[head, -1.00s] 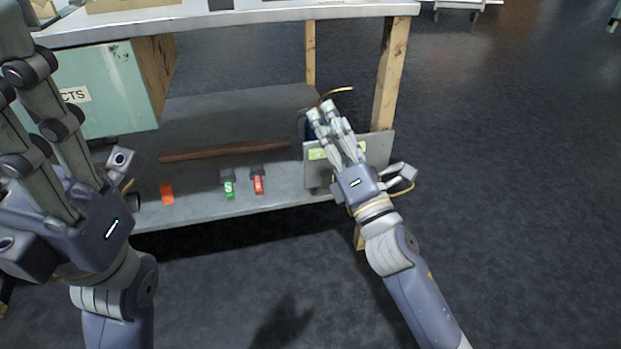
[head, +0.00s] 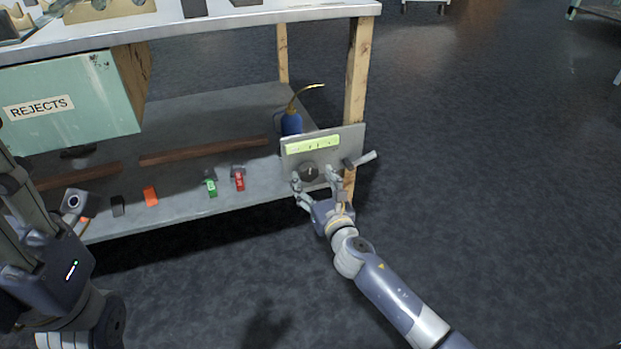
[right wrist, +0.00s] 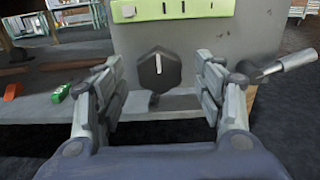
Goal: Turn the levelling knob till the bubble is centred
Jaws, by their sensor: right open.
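The levelling knob (head: 309,172) is dark, on an upright grey plate (head: 354,138) at the shelf's right end. In the right wrist view the knob (right wrist: 170,76) is faceted, its white mark pointing about straight up. Above it is a yellow-green vial (head: 313,145) with dark lines. In the right wrist view the vial (right wrist: 205,9) has a pale spot left of its lines, perhaps the bubble. My right gripper (head: 315,179) is open, its fingers on either side of the knob, with gaps visible. My left gripper (head: 45,215) is at the left edge, its fingertips not clearly shown.
A lever handle (head: 362,158) sticks out right of the plate. A blue oil can (head: 291,122) stands behind it. Green (head: 211,186), red (head: 239,181) and orange (head: 150,196) pieces and a brown bar (head: 205,151) lie on the shelf. A table leg (head: 357,70) rises behind the plate.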

